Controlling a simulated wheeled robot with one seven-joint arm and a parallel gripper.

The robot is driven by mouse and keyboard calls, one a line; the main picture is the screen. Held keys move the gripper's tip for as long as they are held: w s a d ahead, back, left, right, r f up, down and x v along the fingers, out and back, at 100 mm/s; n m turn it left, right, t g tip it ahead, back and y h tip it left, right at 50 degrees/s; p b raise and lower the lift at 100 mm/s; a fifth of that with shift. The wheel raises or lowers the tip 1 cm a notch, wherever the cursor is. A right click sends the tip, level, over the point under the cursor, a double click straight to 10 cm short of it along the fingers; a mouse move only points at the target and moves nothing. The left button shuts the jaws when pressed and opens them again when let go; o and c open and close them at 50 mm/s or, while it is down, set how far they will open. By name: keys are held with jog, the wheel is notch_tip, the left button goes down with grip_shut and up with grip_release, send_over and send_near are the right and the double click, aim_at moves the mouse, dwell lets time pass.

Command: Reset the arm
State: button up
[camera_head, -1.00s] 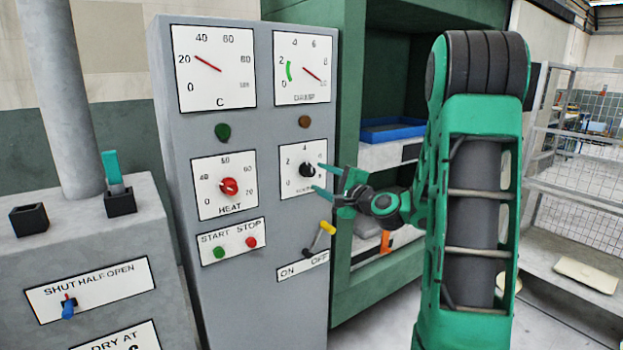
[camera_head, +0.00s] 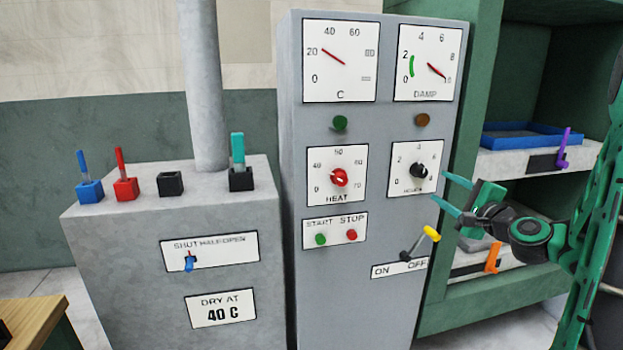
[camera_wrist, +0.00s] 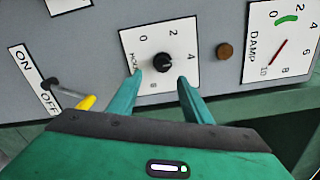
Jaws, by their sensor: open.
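My gripper (camera_head: 446,193) is green, with its two fingers apart and nothing between them. It is in front of the right side of the grey control cabinet (camera_head: 355,275), pointing at the black hours knob (camera_head: 419,170). In the wrist view the black knob (camera_wrist: 162,60) shows ahead of and between the fingertips (camera_wrist: 159,82), apparently clear of them. My arm reaches in from the right edge of the head view.
The yellow-tipped ON/OFF lever (camera_head: 431,234) sits just below my gripper. The red heat knob (camera_head: 339,177) and START/STOP buttons are to the left. A green rack (camera_head: 470,110) with a blue tray (camera_head: 530,131) stands right. A grey box (camera_head: 120,260) with coloured handles stands left.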

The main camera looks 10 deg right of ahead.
jog(key=s+a+f+n+g+y, duration=0.2)
jog(key=s+a+f+n+g, duration=0.7)
jog(key=s+a+f+n, duration=0.15)
jog(key=s+d+n+g+h, duration=0.1)
jog(key=s+g, duration=0.3)
jog(key=s, duration=0.9)
jog(key=s+d+f+n+g+h, duration=0.1)
jog(key=s+n+g, duration=0.2)
jog(key=s, duration=0.9)
jog(key=shift+s+f+g, duration=0.3)
jog(key=shift+s+g, duration=0.1)
jog(key=shift+g, duration=0.6)
jog(key=shift+w+f+h, duration=0.25)
jog(key=shift+w+h, duration=0.05)
jog(key=shift+w, duration=0.35)
